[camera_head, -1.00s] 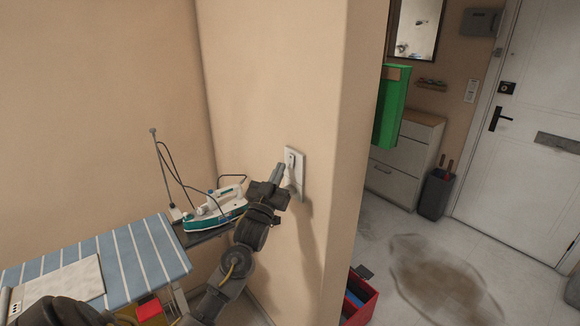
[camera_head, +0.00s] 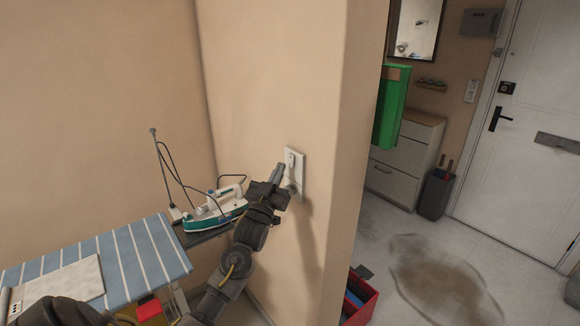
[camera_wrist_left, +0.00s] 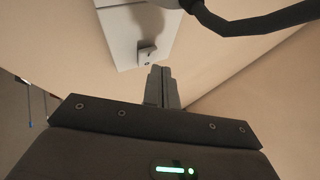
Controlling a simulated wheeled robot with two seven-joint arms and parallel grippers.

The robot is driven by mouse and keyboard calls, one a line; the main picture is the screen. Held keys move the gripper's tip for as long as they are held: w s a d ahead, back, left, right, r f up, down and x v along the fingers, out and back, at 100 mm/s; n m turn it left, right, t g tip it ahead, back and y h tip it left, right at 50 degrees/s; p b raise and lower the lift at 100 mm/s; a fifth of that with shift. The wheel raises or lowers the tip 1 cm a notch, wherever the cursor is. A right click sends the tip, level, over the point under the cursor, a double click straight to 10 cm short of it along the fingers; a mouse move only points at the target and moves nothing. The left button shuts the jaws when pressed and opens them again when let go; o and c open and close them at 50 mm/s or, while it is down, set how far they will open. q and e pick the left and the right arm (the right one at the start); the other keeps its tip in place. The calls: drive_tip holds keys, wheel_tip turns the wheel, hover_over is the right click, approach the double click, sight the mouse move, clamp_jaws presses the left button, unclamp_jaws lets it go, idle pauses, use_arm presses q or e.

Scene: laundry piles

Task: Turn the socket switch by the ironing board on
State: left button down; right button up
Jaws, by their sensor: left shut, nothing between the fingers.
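The socket switch plate (camera_head: 297,165) is a white upright panel on the narrow beige wall, right of the ironing board (camera_head: 110,258). My left gripper (camera_head: 280,170) is shut and empty, with its fingertips at the plate's left side. In the left wrist view the shut fingers (camera_wrist_left: 159,72) point at the plate (camera_wrist_left: 122,42), just below a small rocker switch (camera_wrist_left: 147,52) at its lower edge. I cannot tell whether the fingertips touch the switch. My right gripper is not in view.
A teal and white iron (camera_head: 215,210) stands on the board's end, with a thin cord pole (camera_head: 163,170) beside it. A red toolbox (camera_head: 360,300) is on the floor right of the wall corner. A dark cable (camera_wrist_left: 250,22) crosses the wrist view's upper right.

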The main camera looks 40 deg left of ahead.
use_arm(q)
drive_tip(key=shift+w, duration=0.1)
idle(0.3)
drive_tip(key=shift+w+d, duration=0.15)
drive_tip(key=shift+w, duration=0.2)
drive_tip(key=shift+w+f, duration=0.1)
drive_tip(key=shift+w, duration=0.2)
idle(0.7)
drive_tip(key=shift+s, duration=0.1)
drive_tip(key=shift+s+a, duration=0.2)
drive_tip(key=shift+s, duration=0.5)
drive_tip(key=shift+p, duration=0.3)
drive_tip(key=s, duration=0.1)
drive_tip(key=s+a+p, duration=0.1)
drive_tip(key=s, duration=0.1)
drive_tip(key=s+r+p, duration=0.1)
drive_tip(key=shift+s+a, duration=0.2)
drive_tip(key=shift+s, duration=0.15)
